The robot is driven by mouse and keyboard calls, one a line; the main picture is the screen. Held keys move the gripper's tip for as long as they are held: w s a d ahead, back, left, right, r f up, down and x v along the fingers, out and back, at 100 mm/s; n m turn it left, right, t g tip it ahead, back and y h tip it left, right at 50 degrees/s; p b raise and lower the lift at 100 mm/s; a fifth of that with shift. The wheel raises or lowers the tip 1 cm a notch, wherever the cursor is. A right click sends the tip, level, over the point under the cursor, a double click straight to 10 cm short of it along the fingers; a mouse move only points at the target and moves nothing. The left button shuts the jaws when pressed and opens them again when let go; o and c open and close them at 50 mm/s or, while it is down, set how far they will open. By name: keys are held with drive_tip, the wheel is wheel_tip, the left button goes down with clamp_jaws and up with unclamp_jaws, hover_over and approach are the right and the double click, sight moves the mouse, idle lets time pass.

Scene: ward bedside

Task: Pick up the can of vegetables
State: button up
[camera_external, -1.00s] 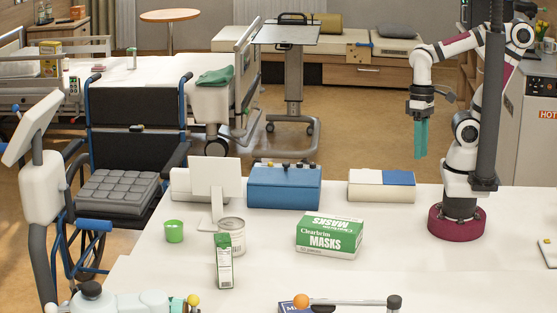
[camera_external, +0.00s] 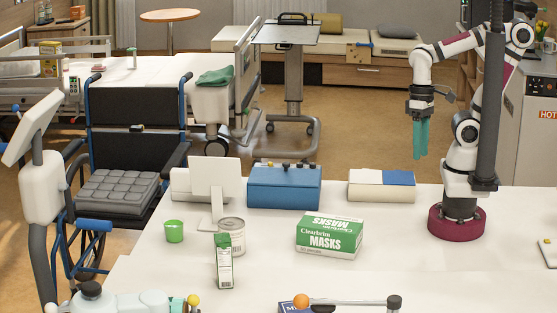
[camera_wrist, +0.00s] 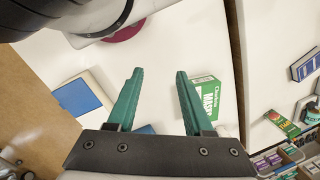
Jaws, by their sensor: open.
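A can (camera_external: 232,236) with a pale label and a metal lid stands upright on the white table, left of the middle in the external view. A slim green and white carton (camera_external: 223,260) stands in front of it and hides part of it. My gripper (camera_external: 420,139) hangs high at the right, near the table's back edge, with teal fingers pointing down. It is far from the can. In the wrist view my gripper (camera_wrist: 156,82) is open with nothing between its fingers. I cannot make out the can in the wrist view.
A green masks box (camera_external: 329,236) lies between the can and my base. A green cup (camera_external: 174,231), a white stand (camera_external: 216,178), a blue box (camera_external: 284,187) and a cream and blue box (camera_external: 382,186) are on the table. An orange ball (camera_external: 301,301) is at the front.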

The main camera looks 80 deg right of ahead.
drive_tip(key=o, duration=0.7)
drive_tip(key=w+d+f+n+t+h, duration=0.1)
drive_tip(key=w+d+n+h, duration=0.35)
drive_tip(key=w+n, duration=0.25)
drive_tip(key=w+d+f+n+h, duration=0.1)
drive_tip(key=w+d+n+h, duration=0.35)
drive_tip(key=w+n, duration=0.3)
drive_tip(key=n+t+y, duration=0.4)
drive_tip(key=n+t, duration=0.8)
drive_tip(key=n, duration=1.2)
approach(221, 229)
drive_tip(key=s+d, duration=0.2)
drive_tip(key=s, duration=0.3)
drive_tip(key=x, duration=1.6)
drive_tip(key=shift+w+r, duration=0.2)
drive_tip(key=shift+r, duration=0.1)
